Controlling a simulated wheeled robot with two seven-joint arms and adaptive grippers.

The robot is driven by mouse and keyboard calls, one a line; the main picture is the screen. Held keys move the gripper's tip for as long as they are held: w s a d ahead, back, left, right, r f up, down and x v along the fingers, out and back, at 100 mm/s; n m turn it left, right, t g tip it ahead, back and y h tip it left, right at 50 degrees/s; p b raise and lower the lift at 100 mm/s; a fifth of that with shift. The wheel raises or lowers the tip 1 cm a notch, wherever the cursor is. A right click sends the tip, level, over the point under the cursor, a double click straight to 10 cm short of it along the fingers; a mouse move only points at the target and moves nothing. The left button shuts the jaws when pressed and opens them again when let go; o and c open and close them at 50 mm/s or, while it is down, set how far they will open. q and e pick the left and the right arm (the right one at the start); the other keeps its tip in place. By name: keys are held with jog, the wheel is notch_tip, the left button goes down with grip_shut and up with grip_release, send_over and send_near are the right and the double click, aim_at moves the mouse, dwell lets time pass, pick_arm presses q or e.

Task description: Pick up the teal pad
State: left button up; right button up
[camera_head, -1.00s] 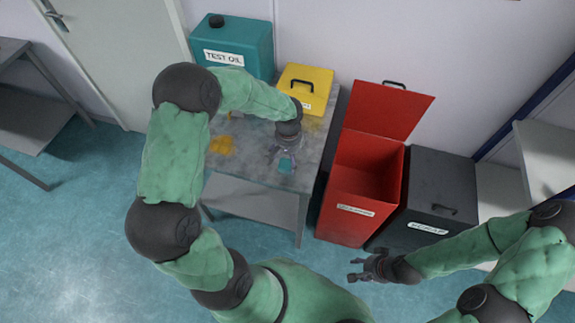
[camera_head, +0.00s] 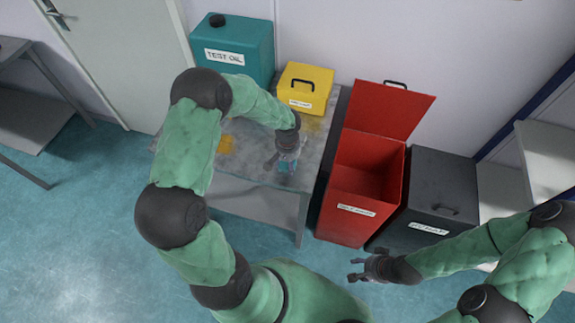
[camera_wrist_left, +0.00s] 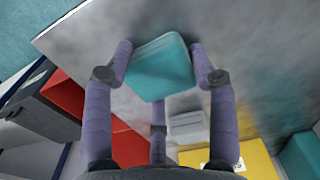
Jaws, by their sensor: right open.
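The teal pad (camera_head: 288,168) is at the right part of the grey table, under my left gripper (camera_head: 284,162). In the left wrist view the teal pad (camera_wrist_left: 162,70) lies between the fingertips of my left gripper (camera_wrist_left: 159,52), with a fingertip against each side. The gripper looks shut on it. Whether the pad is clear of the table is hard to tell. My right gripper (camera_head: 362,268) is open and empty, low in front of the red and black bins.
A small grey block (camera_wrist_left: 188,128) shows near the pad in the wrist view. The open red bin (camera_head: 360,190) and black bin (camera_head: 440,200) stand to the right.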

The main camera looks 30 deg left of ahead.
dwell(0.4)
pick_arm(q)
jog(key=shift+r, duration=0.45)
notch_tip(320, 180, up, 2)
jog(key=shift+r, duration=0.15)
jog(key=shift+s+d+r+p, duration=0.1)
jog(key=shift+s+d+r, duration=1.3)
jog(key=shift+d+r, duration=0.4)
jog(key=shift+s+d+r+p, duration=0.1)
jog(key=shift+s+d+r, duration=1.35)
jog(key=shift+d, duration=0.55)
jog(key=shift+s+d+r+p, duration=0.1)
jog(key=shift+s+d+r, duration=1.25)
jog(key=shift+d+r, duration=0.45)
jog(key=shift+d+f, duration=0.1)
jog(key=shift+f, duration=0.05)
